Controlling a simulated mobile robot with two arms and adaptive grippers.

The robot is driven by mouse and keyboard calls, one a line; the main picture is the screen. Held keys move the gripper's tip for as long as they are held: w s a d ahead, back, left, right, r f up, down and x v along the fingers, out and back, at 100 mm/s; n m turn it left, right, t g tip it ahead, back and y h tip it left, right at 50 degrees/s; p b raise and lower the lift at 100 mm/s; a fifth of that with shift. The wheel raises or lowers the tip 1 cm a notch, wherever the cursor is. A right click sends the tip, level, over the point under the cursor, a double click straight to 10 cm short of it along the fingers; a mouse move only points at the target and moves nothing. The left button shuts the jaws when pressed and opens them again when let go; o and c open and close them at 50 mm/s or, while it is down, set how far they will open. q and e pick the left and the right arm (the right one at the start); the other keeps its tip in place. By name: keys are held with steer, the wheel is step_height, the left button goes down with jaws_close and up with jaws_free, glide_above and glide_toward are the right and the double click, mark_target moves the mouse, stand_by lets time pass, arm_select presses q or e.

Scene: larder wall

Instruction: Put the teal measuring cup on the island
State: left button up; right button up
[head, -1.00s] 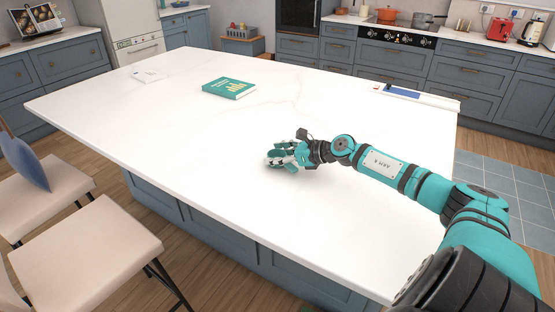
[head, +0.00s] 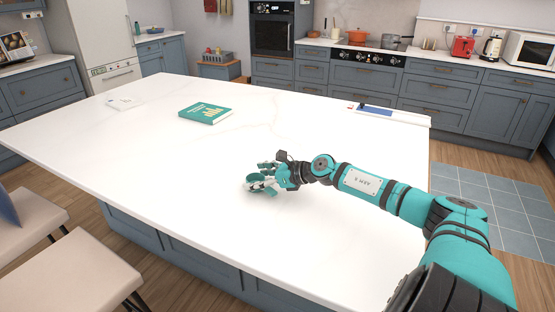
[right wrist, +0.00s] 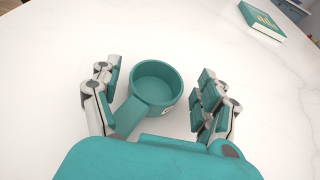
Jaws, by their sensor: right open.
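The teal measuring cup (right wrist: 156,83) stands upright on the white island top (right wrist: 65,45) in the right wrist view. Its handle points toward my right palm. My right gripper (right wrist: 160,88) is open, with its fingers on both sides of the cup and gaps between them and the bowl. In the head view my right gripper (head: 262,182) is low over the middle of the island (head: 330,225), and its fingers largely hide the cup. My left gripper is not in view.
A teal book (head: 205,114) lies on the island beyond my right gripper; it also shows in the right wrist view (right wrist: 262,20). A white tray-like item with a blue patch (head: 385,111) lies at the far right edge. Chairs stand at the left. Much of the island top is clear.

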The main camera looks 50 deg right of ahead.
steer(key=v, duration=0.4)
steer(key=shift+s, duration=0.45)
steer(key=p+v, duration=0.2)
steer(key=v, duration=0.4)
steer(key=shift+r+p, duration=0.2)
steer(key=shift+p, duration=0.1)
steer(key=shift+s+d, duration=0.15)
steer(key=shift+s, duration=0.05)
